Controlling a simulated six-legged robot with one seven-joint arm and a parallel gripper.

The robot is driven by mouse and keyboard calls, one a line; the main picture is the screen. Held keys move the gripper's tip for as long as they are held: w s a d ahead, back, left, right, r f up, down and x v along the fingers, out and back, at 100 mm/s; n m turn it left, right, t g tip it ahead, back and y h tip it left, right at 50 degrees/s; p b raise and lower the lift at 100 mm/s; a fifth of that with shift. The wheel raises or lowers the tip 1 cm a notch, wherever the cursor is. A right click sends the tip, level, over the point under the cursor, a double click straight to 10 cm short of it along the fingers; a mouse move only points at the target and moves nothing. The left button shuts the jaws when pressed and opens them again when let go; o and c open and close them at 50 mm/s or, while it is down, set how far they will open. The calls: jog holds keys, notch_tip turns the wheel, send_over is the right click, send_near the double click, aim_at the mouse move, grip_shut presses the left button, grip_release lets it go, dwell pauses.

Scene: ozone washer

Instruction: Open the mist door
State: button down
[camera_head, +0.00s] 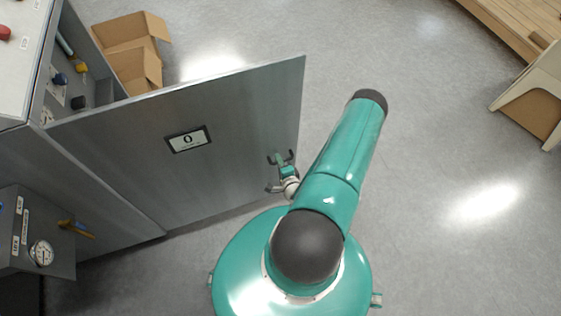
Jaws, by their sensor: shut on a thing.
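The mist door (230,125) is a large flat grey metal panel with a framed label reading "0" (188,139). It stands swung out from the grey cabinet (95,165) at a wide angle, hinged on the left, its free edge to the right. My gripper (282,165) is at the door's outer face near that free edge. It is shut on the door handle, which is small and mostly hidden by the fingers. My teal arm reaches over from the right of the door.
Knobs and fittings (70,75) show behind the door's hinge side. Open cardboard boxes (135,50) lie on the floor behind the door. A gauge box (40,253) with a yellow-handled valve juts out at lower left.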

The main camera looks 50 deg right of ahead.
jog(key=shift+r, duration=0.1)
dwell(0.3)
jog(key=c, duration=1.8)
grip_release()
jog(key=shift+s+a, duration=0.1)
jog(key=shift+s, duration=0.1)
